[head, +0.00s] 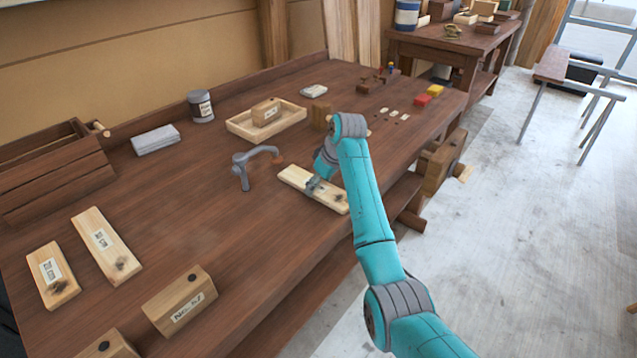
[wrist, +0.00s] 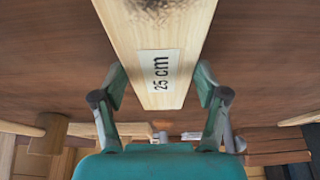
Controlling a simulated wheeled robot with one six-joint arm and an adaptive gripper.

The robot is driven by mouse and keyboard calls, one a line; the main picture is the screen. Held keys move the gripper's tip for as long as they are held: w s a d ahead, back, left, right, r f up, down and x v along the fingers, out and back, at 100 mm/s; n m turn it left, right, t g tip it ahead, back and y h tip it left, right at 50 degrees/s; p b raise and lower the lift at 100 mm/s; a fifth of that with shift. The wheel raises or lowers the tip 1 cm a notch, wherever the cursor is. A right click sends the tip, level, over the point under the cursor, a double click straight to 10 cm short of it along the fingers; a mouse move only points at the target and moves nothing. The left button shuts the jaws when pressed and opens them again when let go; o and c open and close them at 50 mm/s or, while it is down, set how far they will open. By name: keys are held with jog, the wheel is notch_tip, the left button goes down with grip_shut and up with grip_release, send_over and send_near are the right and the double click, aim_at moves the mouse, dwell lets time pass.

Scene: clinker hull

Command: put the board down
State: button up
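A pale wooden board (head: 296,178) with a dark knot is at the middle of the workbench, toward its front edge. In the wrist view the board (wrist: 158,28) carries a white "25 cm" label and runs up between my fingers.
A grey holdfast (head: 243,168) stands just left of the board. A shallow wooden tray (head: 240,128) with a block lies behind. Two more boards (head: 105,245) (head: 52,275) and labelled blocks (head: 180,299) lie at left. The bench (head: 215,225) is bare between them and the held board.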

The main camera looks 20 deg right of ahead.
jog(key=o, duration=0.3)
jog(key=v, duration=1.2)
jog(key=shift+w+r, duration=0.1)
jog(key=shift+r, duration=0.1)
